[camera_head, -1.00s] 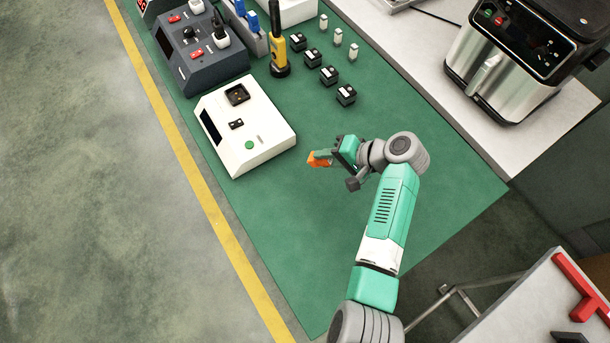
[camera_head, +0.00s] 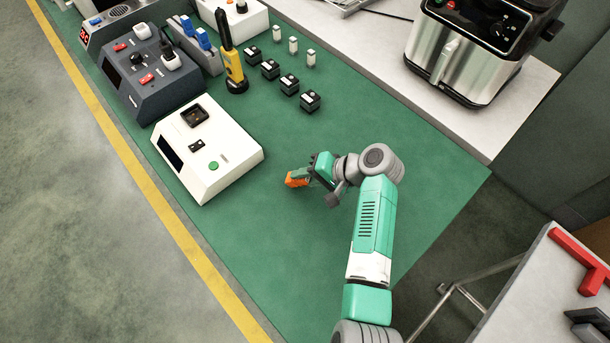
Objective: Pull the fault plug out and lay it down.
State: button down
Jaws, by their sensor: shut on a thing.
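My gripper (camera_head: 299,178) hangs over the green mat (camera_head: 300,235), to the right of the white box. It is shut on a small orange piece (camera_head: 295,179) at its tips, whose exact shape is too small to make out. I cannot tell whether this piece is the fault plug or whether it touches the mat. The white box (camera_head: 232,165) has a dark square socket (camera_head: 194,115) with nothing standing in it, a small black switch and a green button. A white plug (camera_head: 171,57) stands in the dark grey box (camera_head: 160,88) at the upper left.
A yellow-and-black handheld device (camera_head: 234,70) stands behind the white box. Several small black blocks (camera_head: 289,84) and white pieces (camera_head: 293,45) are in rows at the back. A steel fryer (camera_head: 465,50) stands on the grey counter at right. The mat in front of my gripper is clear.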

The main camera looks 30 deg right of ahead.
jog(key=shift+f, duration=0.4)
jog(key=shift+r, duration=0.1)
jog(key=c, duration=1.1)
grip_release()
jog(key=p+v, duration=0.2)
jog(key=v, duration=0.5)
jog(key=shift+s+d+r, duration=0.25)
